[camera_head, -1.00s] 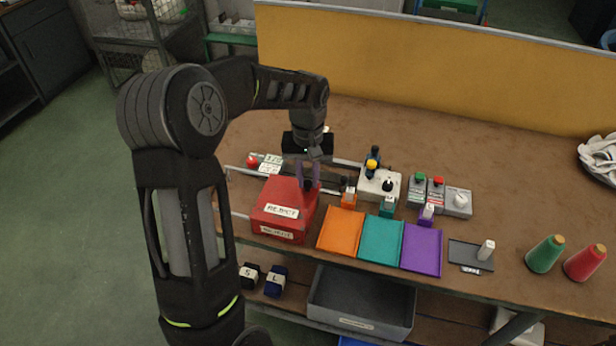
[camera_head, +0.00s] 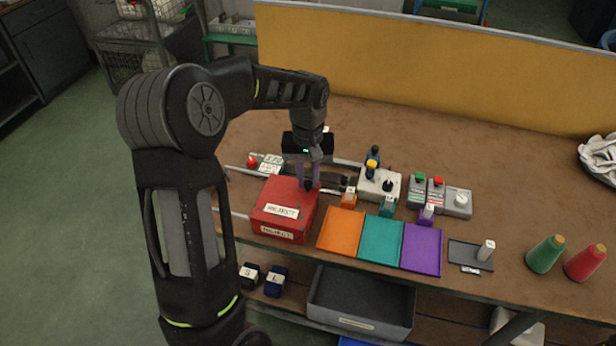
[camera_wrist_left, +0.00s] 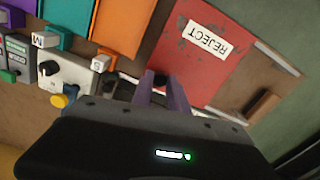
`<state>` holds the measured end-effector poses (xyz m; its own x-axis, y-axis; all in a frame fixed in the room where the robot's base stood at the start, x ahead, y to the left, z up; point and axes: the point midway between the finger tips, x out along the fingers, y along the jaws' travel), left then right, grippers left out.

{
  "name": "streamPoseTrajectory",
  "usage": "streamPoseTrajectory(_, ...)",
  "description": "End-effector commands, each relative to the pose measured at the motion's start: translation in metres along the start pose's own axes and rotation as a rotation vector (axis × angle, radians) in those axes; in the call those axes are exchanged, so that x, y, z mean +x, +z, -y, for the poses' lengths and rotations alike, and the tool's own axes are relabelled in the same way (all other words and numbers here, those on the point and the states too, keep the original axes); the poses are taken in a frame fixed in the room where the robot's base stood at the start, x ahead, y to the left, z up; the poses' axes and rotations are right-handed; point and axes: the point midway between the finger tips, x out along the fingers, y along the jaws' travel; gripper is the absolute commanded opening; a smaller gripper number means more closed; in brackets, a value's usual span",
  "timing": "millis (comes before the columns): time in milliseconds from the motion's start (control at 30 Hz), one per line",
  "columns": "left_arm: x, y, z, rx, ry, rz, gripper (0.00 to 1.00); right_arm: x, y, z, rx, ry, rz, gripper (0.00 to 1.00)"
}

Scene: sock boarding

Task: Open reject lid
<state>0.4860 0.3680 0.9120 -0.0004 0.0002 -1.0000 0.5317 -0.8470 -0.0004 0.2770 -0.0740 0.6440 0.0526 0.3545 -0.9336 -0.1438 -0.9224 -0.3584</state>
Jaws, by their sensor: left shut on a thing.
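The red reject box (camera_head: 262,221) stands at the front left of the table, with REJECT labels on its top and front. Its lid (camera_head: 283,194) lies flat on top and no gap shows. In the left wrist view the red lid (camera_wrist_left: 225,70) with its label is seen from above. My left gripper (camera_head: 308,184) points down at the lid's back right corner. In the left wrist view its purple fingers (camera_wrist_left: 160,82) are closed around a small dark knob at the lid's edge, mostly hidden between them. My right gripper is not in view.
Orange (camera_head: 341,230), teal (camera_head: 381,240) and purple (camera_head: 422,247) trays sit right of the box. A control box with a joystick (camera_head: 380,184) and button boxes stand behind them. Green (camera_head: 545,255) and red (camera_head: 585,263) cones stand at the right. A grey bin (camera_head: 360,300) is below.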

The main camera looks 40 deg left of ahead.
Motion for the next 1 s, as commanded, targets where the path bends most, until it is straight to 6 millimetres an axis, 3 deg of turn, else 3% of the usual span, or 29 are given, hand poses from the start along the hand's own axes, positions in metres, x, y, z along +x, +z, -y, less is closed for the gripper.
streamPoseTrajectory(167, -0.001, -0.003, 0.011, -0.003, 0.000, -0.002, 0.00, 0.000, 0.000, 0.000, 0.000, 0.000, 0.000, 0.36)
streamPoseTrajectory(600, -0.001, -0.027, 0.115, -0.004, 0.000, -0.003, 0.00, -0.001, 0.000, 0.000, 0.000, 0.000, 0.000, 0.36)
streamPoseTrajectory(733, -0.001, -0.029, 0.124, 0.000, 0.000, -0.003, 0.00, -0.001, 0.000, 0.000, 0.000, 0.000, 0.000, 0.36)
streamPoseTrajectory(967, -0.001, -0.029, 0.124, 0.001, 0.000, -0.003, 0.00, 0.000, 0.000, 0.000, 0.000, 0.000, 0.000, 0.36)
streamPoseTrajectory(1000, -0.001, -0.029, 0.124, 0.001, 0.001, -0.003, 0.20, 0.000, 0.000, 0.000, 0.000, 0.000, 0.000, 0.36)
